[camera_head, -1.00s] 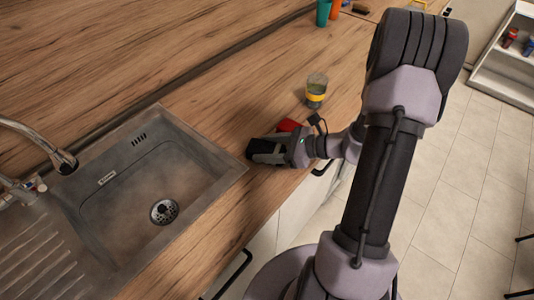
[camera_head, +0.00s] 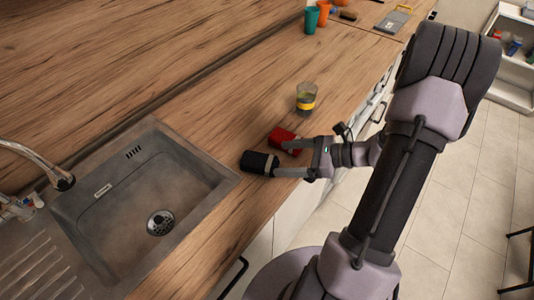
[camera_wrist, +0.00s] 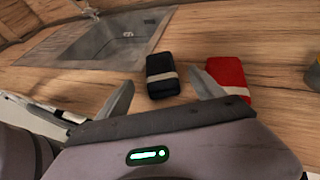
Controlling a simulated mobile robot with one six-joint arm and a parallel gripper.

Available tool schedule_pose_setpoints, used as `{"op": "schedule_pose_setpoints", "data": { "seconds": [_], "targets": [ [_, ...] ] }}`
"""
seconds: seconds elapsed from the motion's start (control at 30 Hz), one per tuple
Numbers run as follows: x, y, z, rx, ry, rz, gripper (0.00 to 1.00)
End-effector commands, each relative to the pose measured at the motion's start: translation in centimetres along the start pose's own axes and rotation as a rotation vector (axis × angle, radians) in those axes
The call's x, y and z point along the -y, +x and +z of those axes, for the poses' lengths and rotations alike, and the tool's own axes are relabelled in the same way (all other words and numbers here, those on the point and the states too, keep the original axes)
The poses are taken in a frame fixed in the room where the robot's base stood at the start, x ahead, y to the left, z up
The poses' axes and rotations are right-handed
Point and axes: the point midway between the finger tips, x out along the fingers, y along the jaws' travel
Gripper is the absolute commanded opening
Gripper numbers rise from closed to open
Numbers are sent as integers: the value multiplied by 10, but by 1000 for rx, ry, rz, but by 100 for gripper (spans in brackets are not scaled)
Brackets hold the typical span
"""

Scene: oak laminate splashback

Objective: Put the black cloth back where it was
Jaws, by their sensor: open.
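The black cloth (camera_head: 259,161) is a folded dark bundle with a pale band. It lies on the wooden counter close to the sink's right edge. The wrist view shows it (camera_wrist: 161,66) flat on the wood, ahead of and between my fingertips. My gripper (camera_head: 280,159) is open and empty, low over the counter on the cloth's right side. A red cloth (camera_head: 283,138) with a pale band lies just beyond the black one, and one finger partly overlaps it in the head view. It also shows in the wrist view (camera_wrist: 229,76), right of the black cloth and apart from it.
The sink (camera_head: 221,178) is at the left. A glass with a yellow band (camera_head: 306,99) stands beyond the red cloth. Teal (camera_head: 311,20) and orange (camera_head: 323,13) cups stand at the back, near a grey board (camera_head: 392,21). Bare counter lies between glass and cups.

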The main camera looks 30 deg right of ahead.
Motion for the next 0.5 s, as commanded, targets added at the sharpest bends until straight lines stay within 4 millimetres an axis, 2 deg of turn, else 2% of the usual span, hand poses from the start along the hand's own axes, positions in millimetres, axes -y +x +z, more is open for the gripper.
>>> {"op": "schedule_pose_setpoints", "data": {
  "seconds": [0.03,0.13,0.33,0.37,0.43,0.47,0.5],
  "targets": [
    [1,-12,3,-1,1,-4,78],
    [0,-27,2,0,0,-1,78],
    [-2,-32,3,-8,-13,12,78],
    [-5,-30,8,-20,-36,30,78],
    [-21,-18,33,-82,-149,114,78],
    [-33,-11,48,-122,-225,169,78],
    [-53,-2,70,-184,-351,252,78]
  ]
}}
